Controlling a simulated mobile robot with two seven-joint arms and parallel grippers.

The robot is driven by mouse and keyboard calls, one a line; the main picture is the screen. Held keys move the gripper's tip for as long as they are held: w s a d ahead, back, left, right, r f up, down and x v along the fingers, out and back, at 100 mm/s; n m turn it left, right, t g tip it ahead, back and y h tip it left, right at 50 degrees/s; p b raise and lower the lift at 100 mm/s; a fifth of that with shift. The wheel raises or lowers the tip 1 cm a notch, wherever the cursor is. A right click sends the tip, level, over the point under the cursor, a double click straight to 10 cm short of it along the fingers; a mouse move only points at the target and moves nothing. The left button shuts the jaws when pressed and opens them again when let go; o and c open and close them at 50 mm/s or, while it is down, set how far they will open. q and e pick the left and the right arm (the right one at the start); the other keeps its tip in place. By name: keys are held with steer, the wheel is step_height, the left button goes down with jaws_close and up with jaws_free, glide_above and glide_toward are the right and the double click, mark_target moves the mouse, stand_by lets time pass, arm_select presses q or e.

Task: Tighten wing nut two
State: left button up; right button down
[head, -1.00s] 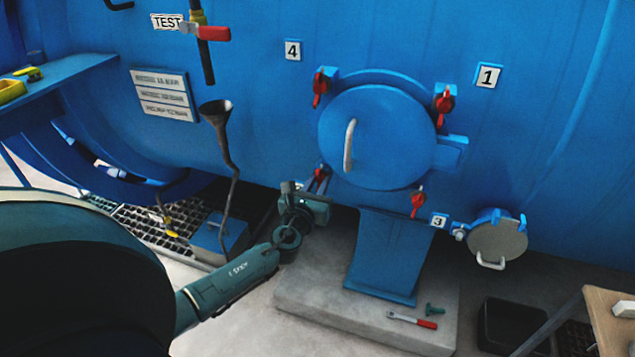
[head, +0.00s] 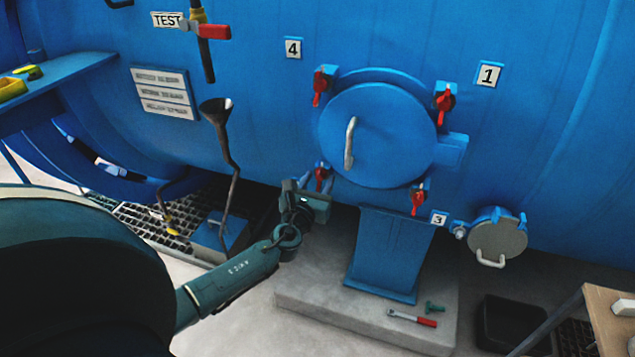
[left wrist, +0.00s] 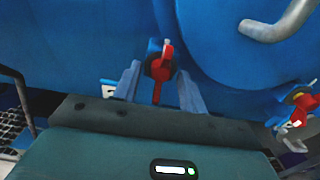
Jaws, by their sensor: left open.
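The round blue door (head: 376,136) is closed and has red wing nuts around its rim. The lower-left red wing nut (head: 321,178), which the other number plates suggest is nut two, has its wings about vertical. It also shows in the left wrist view (left wrist: 160,70). My left gripper (head: 317,184) is open, with one finger on each side of this nut. In the left wrist view, gaps show between the nut and both fingers (left wrist: 158,84). A white plate (left wrist: 107,88) beside the left finger is mostly hidden. My right gripper is not in view.
Other red wing nuts sit at upper left (head: 320,86), upper right (head: 444,103) and lower right (head: 418,198). A door handle (head: 350,143) stands out. A blue pedestal (head: 386,255) is below. A red-handled tool (head: 412,318) lies on the concrete plinth (head: 310,299).

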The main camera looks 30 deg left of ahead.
arm_select(q)
steer(key=v, duration=1.3)
steer(key=shift+b, duration=0.45)
steer(key=shift+s+a, duration=0.1)
steer(key=s+d+f+n+g+h, duration=0.3)
steer(key=s+d+f+n+g, duration=0.3)
steer(key=f+n, duration=0.6)
steer(key=s+d+n+h, duration=0.2)
steer(key=s+d+n, duration=0.2)
steer(key=n, duration=0.5)
steer(key=s+d+n+h, duration=0.2)
steer(key=s+d+n, duration=0.2)
steer(key=d+n, duration=0.3)
steer(key=n, duration=0.2)
steer(key=shift+d+f+n+g+h, duration=0.3)
steer(key=shift+d+g, duration=0.1)
